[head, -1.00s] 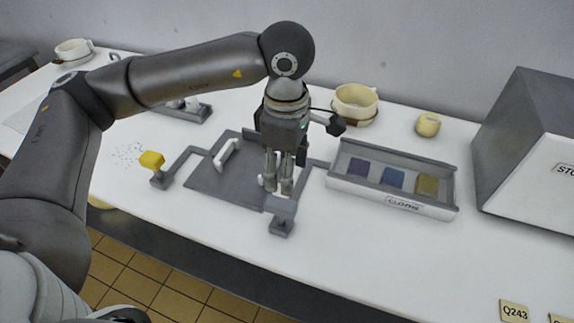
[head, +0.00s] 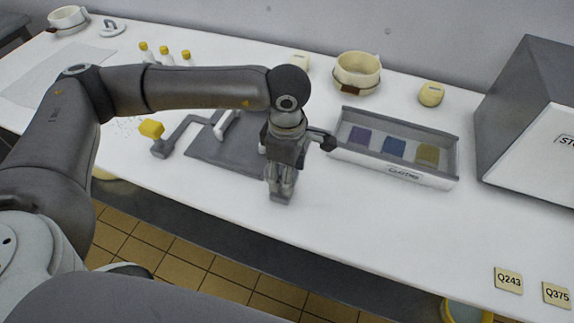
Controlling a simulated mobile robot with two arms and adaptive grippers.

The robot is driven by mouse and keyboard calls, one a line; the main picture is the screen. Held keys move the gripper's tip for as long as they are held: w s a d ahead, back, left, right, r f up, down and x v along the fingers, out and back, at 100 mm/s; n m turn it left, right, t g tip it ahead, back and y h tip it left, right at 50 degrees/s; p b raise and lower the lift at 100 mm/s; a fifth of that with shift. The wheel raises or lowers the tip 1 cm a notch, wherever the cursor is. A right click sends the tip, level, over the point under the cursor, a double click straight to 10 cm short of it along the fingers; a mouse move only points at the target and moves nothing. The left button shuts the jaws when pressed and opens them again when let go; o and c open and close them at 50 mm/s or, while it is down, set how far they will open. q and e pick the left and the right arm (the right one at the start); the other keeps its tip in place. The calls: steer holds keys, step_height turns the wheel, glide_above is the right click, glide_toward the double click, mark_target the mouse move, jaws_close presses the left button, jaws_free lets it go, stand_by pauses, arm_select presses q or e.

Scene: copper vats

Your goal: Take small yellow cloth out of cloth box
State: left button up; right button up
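The cloth box (head: 350,166) is a long grey-white tray with a label on its front, on the table right of centre. My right gripper is not in view.
A grey mat (head: 215,150) with a bracket and a yellow block (head: 151,128) lies left of the box. A cream pot (head: 357,72) and a small yellow jar (head: 431,94) stand behind it. A grey cabinet (head: 530,120) is at right.

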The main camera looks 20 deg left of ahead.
arm_select(q)
steer(key=shift+c, duration=0.5)
steer(key=c, duration=1)
steer(key=shift+f, duration=0.15)
